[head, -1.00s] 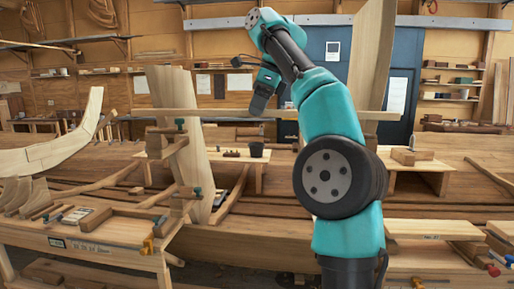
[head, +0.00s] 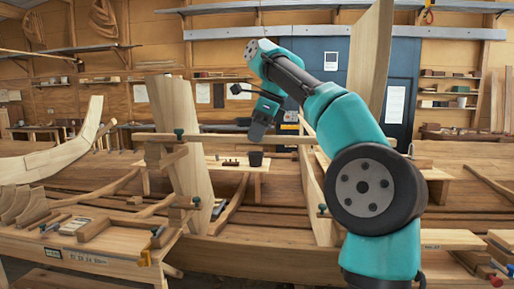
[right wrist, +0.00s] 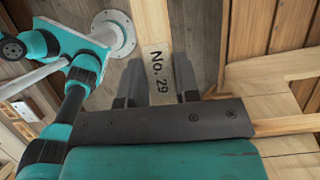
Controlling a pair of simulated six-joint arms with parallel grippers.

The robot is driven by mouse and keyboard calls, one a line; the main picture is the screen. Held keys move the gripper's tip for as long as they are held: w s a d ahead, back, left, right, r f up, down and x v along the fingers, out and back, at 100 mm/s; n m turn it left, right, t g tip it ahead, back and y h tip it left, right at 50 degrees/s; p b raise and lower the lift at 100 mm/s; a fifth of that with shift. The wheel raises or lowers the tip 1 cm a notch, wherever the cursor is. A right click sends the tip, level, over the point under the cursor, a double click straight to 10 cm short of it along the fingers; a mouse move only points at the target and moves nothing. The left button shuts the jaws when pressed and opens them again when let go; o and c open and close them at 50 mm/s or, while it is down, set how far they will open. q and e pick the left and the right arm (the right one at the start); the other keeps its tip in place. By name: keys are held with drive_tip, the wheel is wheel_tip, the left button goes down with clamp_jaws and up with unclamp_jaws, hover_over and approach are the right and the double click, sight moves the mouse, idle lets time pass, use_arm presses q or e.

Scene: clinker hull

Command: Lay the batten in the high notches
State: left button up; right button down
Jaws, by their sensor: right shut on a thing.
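The batten (head: 222,138) is a long pale strip lying level across the two tall hull uprights, the left one (head: 180,105) and the right one (head: 370,60). My right gripper (head: 257,133) is shut on it between the uprights. In the right wrist view the batten (right wrist: 158,70), marked "No. 29", sits between both fingers (right wrist: 157,95). Its left end is at the upper notched bracket (head: 158,151) with a green knob; I cannot tell whether it rests in the notch. A lower bracket (head: 182,208) sits beneath. My right arm hides part of its right side. My left gripper is not in view.
A bench (head: 100,258) with tools and wood blocks stands at front left. Hull planks (head: 270,215) run across below. The space just above the batten is clear.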

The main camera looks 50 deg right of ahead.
sight(268, 136)
drive_tip(key=shift+f, duration=1.9)
drive_tip(key=c, duration=0.8)
unclamp_jaws()
drive_tip(key=shift+f, duration=0.1)
drive_tip(key=shift+c, duration=0.2)
drive_tip(key=shift+v, duration=3.9)
drive_tip(key=shift+a, duration=0.1)
